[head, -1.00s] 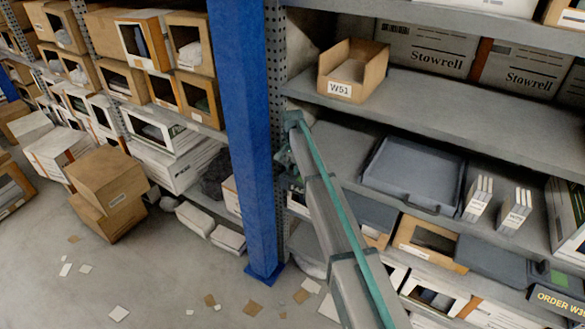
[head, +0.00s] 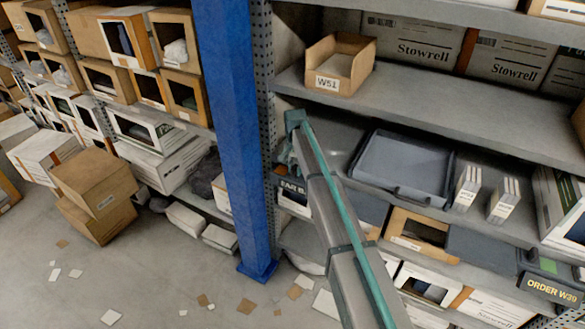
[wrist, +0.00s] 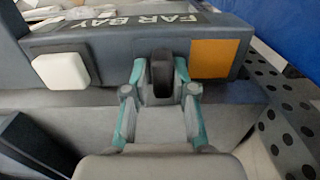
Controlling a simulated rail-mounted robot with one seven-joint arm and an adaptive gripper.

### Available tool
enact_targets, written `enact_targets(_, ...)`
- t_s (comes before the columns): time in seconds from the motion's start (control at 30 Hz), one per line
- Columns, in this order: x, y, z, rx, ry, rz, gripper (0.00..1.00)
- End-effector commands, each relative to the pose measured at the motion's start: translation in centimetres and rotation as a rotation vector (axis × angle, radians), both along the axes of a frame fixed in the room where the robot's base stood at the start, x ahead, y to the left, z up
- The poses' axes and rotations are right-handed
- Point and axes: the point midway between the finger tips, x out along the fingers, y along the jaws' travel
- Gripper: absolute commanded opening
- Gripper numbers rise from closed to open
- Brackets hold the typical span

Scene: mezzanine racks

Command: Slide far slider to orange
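The far slider unit (wrist: 120,42) is a dark grey box with an upside-down FAR BAY label in the wrist view. A white square (wrist: 61,71) marks its left part and an orange square (wrist: 214,59) its right part. The dark slider knob (wrist: 161,73) stands between the two squares, apart from both and a little nearer the orange. My gripper (wrist: 160,82) has its teal fingers on either side of the knob, closed in around it. In the head view my gripper (head: 293,150) is at the unit's label (head: 292,187), and the knob is hidden.
A blue post (head: 232,140) stands just left of my gripper. A shelf (head: 440,105) with a cardboard W51 bin (head: 338,63) lies above. A grey tray (head: 402,165) and small white boxes (head: 503,200) sit to the right.

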Motion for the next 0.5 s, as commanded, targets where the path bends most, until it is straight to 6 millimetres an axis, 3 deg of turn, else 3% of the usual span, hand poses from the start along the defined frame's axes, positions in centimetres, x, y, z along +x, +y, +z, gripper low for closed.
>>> enact_targets(0.03, -0.15, -0.27, -0.07, -0.003, 0.003, -0.002, 0.34)
enact_targets(0.1, -0.14, -0.22, -0.07, -0.002, 0.002, -0.002, 0.45)
enact_targets(0.5, -0.02, -0.04, 0.43, 0.001, 0.000, -0.001, 0.46)
